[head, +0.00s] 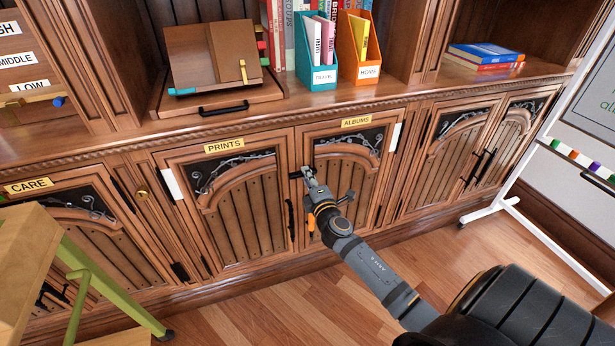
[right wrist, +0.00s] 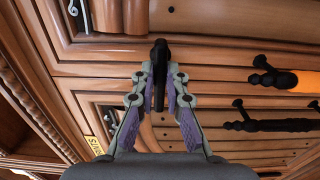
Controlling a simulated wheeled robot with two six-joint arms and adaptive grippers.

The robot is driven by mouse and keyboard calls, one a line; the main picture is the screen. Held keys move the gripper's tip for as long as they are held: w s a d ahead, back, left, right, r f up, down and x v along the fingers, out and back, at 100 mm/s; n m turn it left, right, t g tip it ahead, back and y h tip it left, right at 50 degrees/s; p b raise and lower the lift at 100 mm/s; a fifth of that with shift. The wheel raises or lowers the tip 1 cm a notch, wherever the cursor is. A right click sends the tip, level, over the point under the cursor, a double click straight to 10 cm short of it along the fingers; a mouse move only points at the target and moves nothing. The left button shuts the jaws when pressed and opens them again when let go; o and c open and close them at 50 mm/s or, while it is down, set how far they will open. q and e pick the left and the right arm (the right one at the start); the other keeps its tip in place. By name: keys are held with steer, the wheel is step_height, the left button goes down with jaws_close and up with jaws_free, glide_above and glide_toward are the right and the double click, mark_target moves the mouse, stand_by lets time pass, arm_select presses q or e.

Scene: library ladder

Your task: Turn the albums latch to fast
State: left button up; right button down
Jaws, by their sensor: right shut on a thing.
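The ALBUMS door (head: 345,170) is a wooden cabinet door with a yellow label and dark scrollwork at its top. It is closed beside the PRINTS door (head: 238,205). My right gripper (head: 308,176) is at the upper left edge of the ALBUMS door, shut on the dark latch (head: 295,175). In the right wrist view the latch (right wrist: 159,58) is a black upright piece between the fingertips of my right gripper (right wrist: 158,80). The gripper hides part of the latch, and I cannot read its marked positions. My left gripper is not in view.
A dark handle (head: 290,218) is on the PRINTS door. A green-legged wooden stand (head: 85,275) is at lower left. A white-framed board (head: 520,190) stands at right. Wooden floor (head: 300,310) in front is clear.

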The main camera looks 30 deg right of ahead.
steer(key=c, duration=1.4)
jaws_free()
steer(key=shift+s, duration=0.1)
steer(key=v, duration=1.2)
steer(key=shift+f, duration=0.1)
